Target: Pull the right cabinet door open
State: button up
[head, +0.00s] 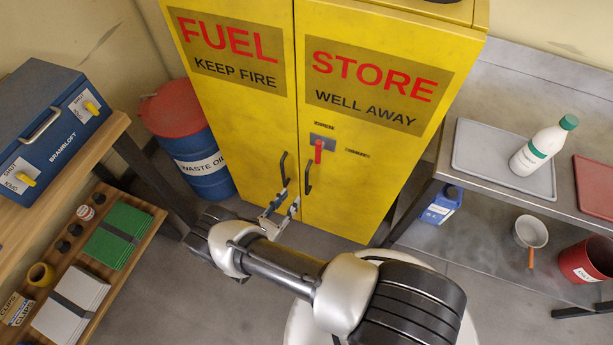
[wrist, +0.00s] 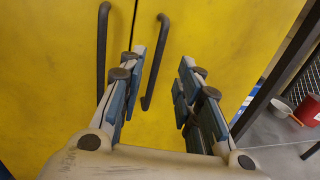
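The yellow cabinet's right door (head: 350,195) is closed flush beside the left door (head: 245,130). A dark vertical bar handle (head: 308,175) is on the right door near the seam, with a matching left handle (head: 284,170). A red lever (head: 319,151) hangs down on a grey plate above the right handle. My gripper (head: 281,206) is low in front of the doors. In the wrist view my gripper (wrist: 164,62) is open and empty; the right handle (wrist: 151,75) appears between its fingers, nearer the left one. Whether it touches is unclear.
A blue drum with a red lid (head: 200,150) stands left of the cabinet. A wooden bench with a blue toolbox (head: 55,125) is farther left. A metal table (head: 470,180) stands close to the cabinet's right side. The floor before the doors is mostly clear.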

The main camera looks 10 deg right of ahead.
aim_at(306, 178)
jog(key=b+x, duration=0.1)
jog(key=x, duration=1)
jog(key=shift+w+d, duration=0.15)
jog(key=shift+c, duration=0.2)
grip_shut()
